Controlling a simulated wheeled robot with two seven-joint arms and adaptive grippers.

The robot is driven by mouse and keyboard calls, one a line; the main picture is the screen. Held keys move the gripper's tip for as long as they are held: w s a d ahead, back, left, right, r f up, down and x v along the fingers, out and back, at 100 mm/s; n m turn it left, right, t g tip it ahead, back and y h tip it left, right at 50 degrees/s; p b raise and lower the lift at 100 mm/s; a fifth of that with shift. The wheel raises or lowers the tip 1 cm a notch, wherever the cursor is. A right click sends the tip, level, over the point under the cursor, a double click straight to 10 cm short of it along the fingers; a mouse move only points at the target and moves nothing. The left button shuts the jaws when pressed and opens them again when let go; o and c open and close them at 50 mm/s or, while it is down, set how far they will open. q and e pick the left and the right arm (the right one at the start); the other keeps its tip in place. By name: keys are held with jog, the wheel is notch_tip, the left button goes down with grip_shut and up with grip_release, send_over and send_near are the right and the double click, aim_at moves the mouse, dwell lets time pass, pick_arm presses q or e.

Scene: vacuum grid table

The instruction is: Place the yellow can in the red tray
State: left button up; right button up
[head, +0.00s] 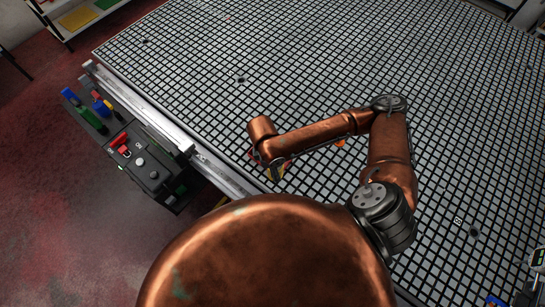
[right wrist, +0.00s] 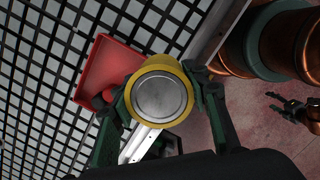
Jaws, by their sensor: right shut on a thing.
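The yellow can (right wrist: 160,64) shows its round silver end (right wrist: 162,97) in the right wrist view. My right gripper (right wrist: 160,92) is shut on it, with one finger on each side. In the head view, a bit of the yellow can (head: 277,174) shows below my right wrist; the gripper is mostly hidden there. The red tray (right wrist: 104,63) lies on the grid table beside and beyond the can, partly covered by it and a finger. A small rounded red shape (right wrist: 109,95) shows at its near side. My left gripper (right wrist: 285,106) hangs over the floor, apparently open and empty.
The grid table (head: 330,60) has wide clear room behind and to the right. Its metal edge rail (head: 215,170) runs close by the can. A small orange thing (head: 340,142) is partly hidden under my right forearm. A dark tool box (head: 150,170) is beside the rail.

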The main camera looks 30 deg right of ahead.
jog(key=w+d+f, duration=0.1)
jog(key=w+f, duration=0.1)
jog(key=w+d+f, duration=0.2)
jog(key=w+f, duration=0.1)
jog(key=w+d+f, duration=0.2)
jog(key=w, duration=0.1)
jog(key=shift+w+f, duration=0.1)
jog(key=shift+f, duration=0.1)
jog(key=shift+w+d+f, duration=0.25)
jog(key=shift+f, duration=0.2)
jog(key=shift+f+p, duration=0.3)
jog(key=shift+f, duration=1.15)
jog(key=shift+f, duration=0.15)
jog(key=o, duration=1.3)
jog(key=r, duration=0.4)
jog(key=a+r, duration=0.1)
jog(key=r, duration=0.7)
jog(key=shift+w+a+r, duration=0.1)
jog(key=shift+w+a, duration=0.2)
jog(key=shift+a, duration=0.05)
